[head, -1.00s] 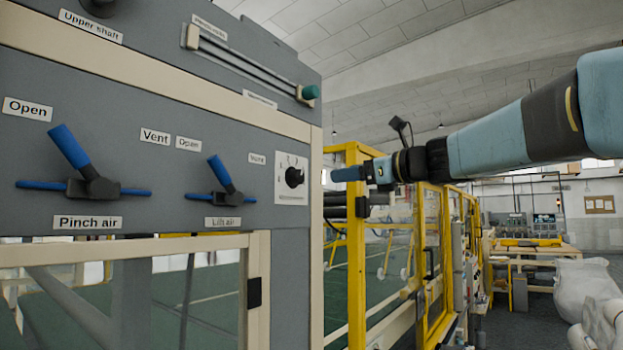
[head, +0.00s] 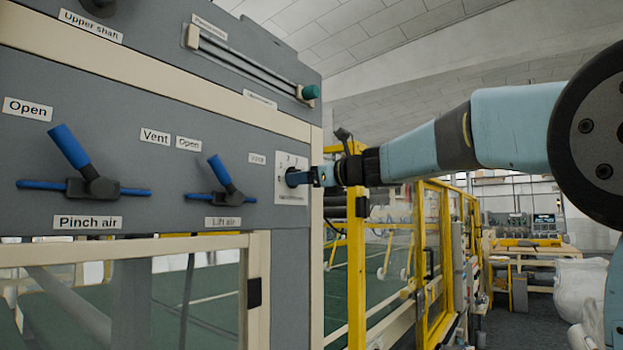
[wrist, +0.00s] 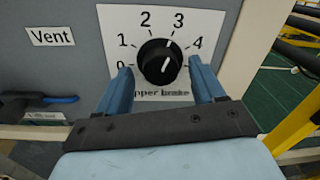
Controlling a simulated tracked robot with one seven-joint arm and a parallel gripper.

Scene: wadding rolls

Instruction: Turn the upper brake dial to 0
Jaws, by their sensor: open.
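The upper brake dial (wrist: 158,56) is a round black knob on a white plate (wrist: 213,22) numbered 0 to 4. Its white line points up and slightly right, roughly toward the 3. The label below reads "upper brake" and is partly covered by my fingers. My gripper (wrist: 160,66) is open, with one blue finger at the dial's left and one at its right. Both stand apart from the knob in the wrist view, and the left one is close to the 0. In the head view my gripper (head: 318,177) is at the dial (head: 291,178), which it partly hides.
Left of the dial are the blue-handled lift air valve (head: 222,180) and pinch air valve (head: 75,155). A green-ended slider (head: 308,92) is above. A yellow guard frame (head: 356,250) stands right of the panel, below my arm.

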